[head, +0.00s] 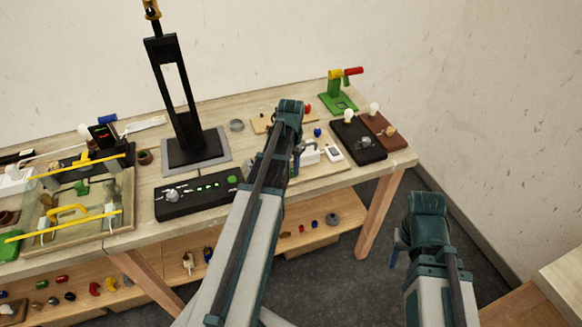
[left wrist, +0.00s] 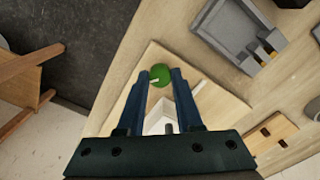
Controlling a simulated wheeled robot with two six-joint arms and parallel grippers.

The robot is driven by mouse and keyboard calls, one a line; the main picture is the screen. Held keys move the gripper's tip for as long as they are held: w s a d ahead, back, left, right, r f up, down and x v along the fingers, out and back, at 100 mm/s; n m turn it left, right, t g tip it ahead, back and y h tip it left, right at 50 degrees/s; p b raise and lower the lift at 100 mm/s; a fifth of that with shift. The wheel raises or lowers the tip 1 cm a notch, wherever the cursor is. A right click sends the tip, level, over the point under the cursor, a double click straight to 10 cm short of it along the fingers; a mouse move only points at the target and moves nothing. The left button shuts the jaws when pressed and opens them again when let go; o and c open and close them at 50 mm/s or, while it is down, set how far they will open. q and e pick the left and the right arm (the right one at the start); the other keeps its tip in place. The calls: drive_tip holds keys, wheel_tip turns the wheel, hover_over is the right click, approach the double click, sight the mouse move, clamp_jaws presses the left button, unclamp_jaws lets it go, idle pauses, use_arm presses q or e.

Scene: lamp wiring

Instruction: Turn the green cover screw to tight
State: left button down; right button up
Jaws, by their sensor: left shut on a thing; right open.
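The green cover screw (left wrist: 159,74) is a round green knob with a short pale mark, seen at the top centre in the left wrist view. My left gripper (left wrist: 160,84) has its two blue fingers on either side of the knob and is shut on it. My right gripper (head: 396,252) is open and empty, off the table's right front side.
A black base with a bulb (head: 358,140) stands right of the white housing. A green stand with a red handle (head: 340,90) is behind it. A black strip with green lights (head: 195,196) and a tall black frame (head: 185,110) stand to the left.

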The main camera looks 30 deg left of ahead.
sight(291, 170)
idle(0.3)
use_arm(q)
drive_tip(key=c, duration=0.6)
unclamp_jaws()
drive_tip(key=shift+r, duration=0.1)
wheel_tip(291, 170, up, 14)
drive_tip(key=p, duration=1.4)
drive_tip(key=shift+f, duration=0.2)
